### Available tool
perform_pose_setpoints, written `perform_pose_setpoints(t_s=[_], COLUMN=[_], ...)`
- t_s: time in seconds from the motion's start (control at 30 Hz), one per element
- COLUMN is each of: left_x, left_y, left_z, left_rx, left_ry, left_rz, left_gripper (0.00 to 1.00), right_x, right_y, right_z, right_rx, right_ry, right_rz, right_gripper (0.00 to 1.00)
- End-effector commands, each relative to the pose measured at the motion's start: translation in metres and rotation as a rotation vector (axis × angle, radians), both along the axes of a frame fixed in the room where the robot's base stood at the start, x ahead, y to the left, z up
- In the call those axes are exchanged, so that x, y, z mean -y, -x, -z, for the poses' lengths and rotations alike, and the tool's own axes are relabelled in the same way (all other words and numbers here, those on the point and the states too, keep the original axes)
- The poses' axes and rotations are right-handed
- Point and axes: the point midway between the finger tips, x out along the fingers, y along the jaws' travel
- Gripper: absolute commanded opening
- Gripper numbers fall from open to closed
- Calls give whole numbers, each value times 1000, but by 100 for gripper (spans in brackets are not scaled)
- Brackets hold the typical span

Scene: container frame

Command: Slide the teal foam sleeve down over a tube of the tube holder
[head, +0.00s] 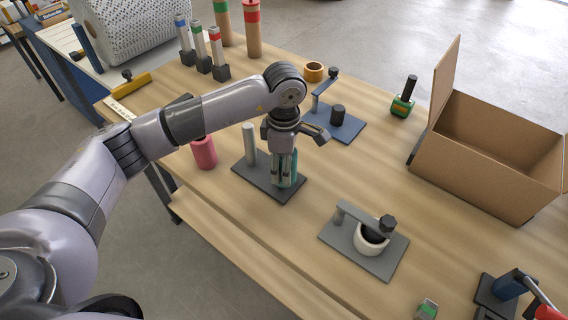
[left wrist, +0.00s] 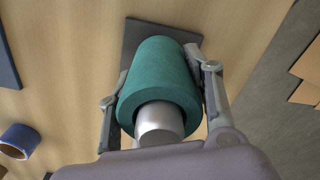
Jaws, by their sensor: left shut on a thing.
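The tube holder is a dark plate (head: 264,184) with a bare grey tube (head: 249,145) at its left. My left gripper (head: 284,176) points down over the plate's right part, shut on the teal foam sleeve (head: 293,163). In the left wrist view, the fingers grip the sleeve (left wrist: 160,72) from both sides. The silver end of a tube (left wrist: 158,125) shows in the sleeve's near opening, so the sleeve is around this tube. The plate (left wrist: 135,35) shows behind it. I cannot tell whether the sleeve's lower end touches the plate. My right gripper is not in view.
A pink cylinder (head: 204,152) stands just left of the holder. A blue-plated fixture (head: 345,127) is behind it, and a grey-plated one (head: 385,262) with a white ring is in front right. An open cardboard box (head: 470,165) stands at the right.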

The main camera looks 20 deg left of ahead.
Motion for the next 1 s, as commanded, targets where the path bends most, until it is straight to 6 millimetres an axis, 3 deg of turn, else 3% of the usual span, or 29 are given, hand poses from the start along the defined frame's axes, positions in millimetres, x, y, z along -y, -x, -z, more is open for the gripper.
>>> perform_pose_setpoints(t_s=[0.9, 0.93, 1.0], left_x=[0, 0, 0], left_y=[0, 0, 0], left_z=[15, 14, 14], left_rx=[0, 0, 0], left_ry=[0, 0, 0], left_rz=[0, 0, 0], left_gripper=[32, 47, 52], right_x=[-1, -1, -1], right_y=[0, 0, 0], right_z=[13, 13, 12], right_rx=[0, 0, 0], right_ry=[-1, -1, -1], right_rz=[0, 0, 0], right_gripper=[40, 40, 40])
